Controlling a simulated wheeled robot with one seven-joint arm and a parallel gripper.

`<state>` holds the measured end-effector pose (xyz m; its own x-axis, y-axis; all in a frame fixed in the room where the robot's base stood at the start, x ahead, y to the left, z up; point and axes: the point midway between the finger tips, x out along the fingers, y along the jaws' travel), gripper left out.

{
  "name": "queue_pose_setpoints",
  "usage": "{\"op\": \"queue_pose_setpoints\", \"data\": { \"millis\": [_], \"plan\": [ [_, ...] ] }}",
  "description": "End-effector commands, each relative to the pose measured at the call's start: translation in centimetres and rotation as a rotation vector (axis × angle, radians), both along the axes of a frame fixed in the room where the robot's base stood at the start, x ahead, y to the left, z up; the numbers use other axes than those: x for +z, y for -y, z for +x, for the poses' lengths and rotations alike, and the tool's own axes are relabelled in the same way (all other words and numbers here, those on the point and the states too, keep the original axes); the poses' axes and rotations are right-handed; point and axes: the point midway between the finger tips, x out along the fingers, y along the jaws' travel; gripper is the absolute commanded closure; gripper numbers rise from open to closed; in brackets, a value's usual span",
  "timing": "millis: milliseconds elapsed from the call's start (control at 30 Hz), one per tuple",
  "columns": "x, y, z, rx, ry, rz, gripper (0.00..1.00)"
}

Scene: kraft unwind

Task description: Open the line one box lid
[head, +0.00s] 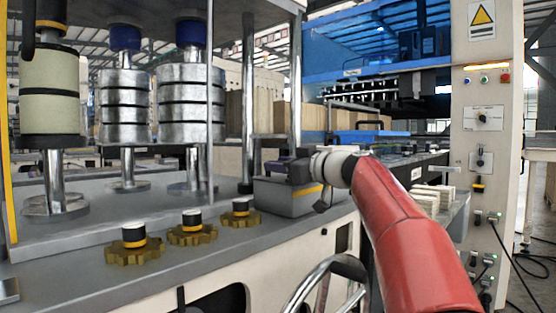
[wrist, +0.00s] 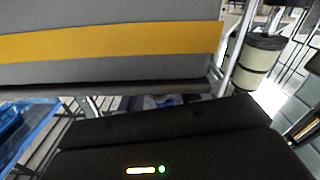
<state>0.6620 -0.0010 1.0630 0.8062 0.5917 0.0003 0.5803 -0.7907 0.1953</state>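A grey box (head: 284,199) with a yellow stripe stands on the machine's grey deck, in the middle of the head view. I take it to be the line one box, though I see no readable label on it. My gripper (head: 300,173) is at the box's upper right side, and my wrist covers part of its top. I cannot tell whether it touches the lid or whether the lid is raised. In the wrist view, a grey panel with a yellow band (wrist: 120,43) fills the top, close to my dark gripper body. The fingers are not clearly visible.
Several toothed brass knobs (head: 193,234) stand left of the box along the deck edge. Steel roll stacks (head: 190,105) and posts stand behind them. A handwheel (head: 325,285) is below the box. Pale blocks (head: 433,192) and a control column (head: 487,140) are at the right.

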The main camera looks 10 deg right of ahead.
Motion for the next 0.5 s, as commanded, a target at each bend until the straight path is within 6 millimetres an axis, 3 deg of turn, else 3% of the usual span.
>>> {"op": "queue_pose_setpoints", "data": {
  "millis": [367, 500],
  "plan": [
    [-0.04, -0.61, 0.79, -0.001, -0.001, 0.0, 0.66],
    [-0.04, -0.6, 0.78, -0.001, -0.001, 0.0, 0.81]
  ]
}}
